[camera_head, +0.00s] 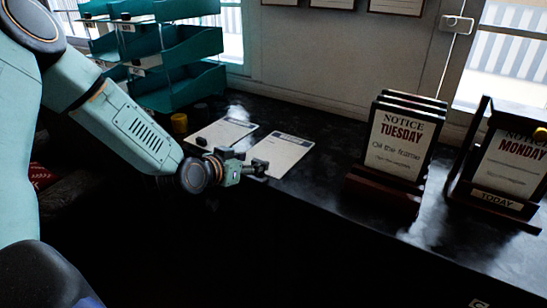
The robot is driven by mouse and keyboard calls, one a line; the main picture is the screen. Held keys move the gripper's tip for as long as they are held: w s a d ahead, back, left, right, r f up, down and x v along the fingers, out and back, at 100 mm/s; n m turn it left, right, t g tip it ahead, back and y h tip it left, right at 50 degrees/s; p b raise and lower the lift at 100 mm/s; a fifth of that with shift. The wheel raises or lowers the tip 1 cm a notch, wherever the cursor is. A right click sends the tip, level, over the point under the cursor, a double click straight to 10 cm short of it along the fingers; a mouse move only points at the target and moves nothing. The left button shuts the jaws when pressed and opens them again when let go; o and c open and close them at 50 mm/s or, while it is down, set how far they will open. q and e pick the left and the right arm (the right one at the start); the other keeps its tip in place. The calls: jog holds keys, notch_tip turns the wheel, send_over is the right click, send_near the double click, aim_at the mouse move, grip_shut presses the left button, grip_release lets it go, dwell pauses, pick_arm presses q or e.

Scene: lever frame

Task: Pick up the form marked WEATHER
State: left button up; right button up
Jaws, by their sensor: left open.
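Two white paper forms lie flat on the dark desk (315,190). One form (228,131) is farther left, with a dark object at its near left edge. The other form (283,152) lies to its right. Both have dark headings too small to read, so I cannot tell which is marked WEATHER. My left gripper (257,167) reaches in from the left and is open, at the near left edge of the right form. It hides part of that form's lower edge. I cannot tell whether it touches the paper. My right gripper is not in view.
Teal stacked trays (180,75) stand at the back left, with a yellow-topped object (179,122) before them. A TUESDAY notice rack (398,143) and a MONDAY notice stand (508,165) are on the right. The desk between the forms and the rack is clear.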

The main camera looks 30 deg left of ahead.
pick_arm(q)
jog(key=shift+w+d+f, duration=0.2)
jog(key=shift+w+d, duration=0.05)
jog(key=shift+w, duration=0.35)
jog(key=shift+w+d+f, duration=0.2)
jog(key=shift+w, duration=0.35)
jog(key=shift+s+a, duration=0.15)
jog(key=shift+a, duration=0.1)
jog(key=shift+c, duration=0.6)
jog(key=shift+d, duration=0.1)
jog(key=c, duration=0.3)
jog(key=shift+d, duration=0.15)
jog(key=c, duration=0.3)
jog(key=shift+s+a, duration=0.1)
jog(key=shift+a, duration=0.15)
grip_shut()
jog(key=shift+d, duration=0.1)
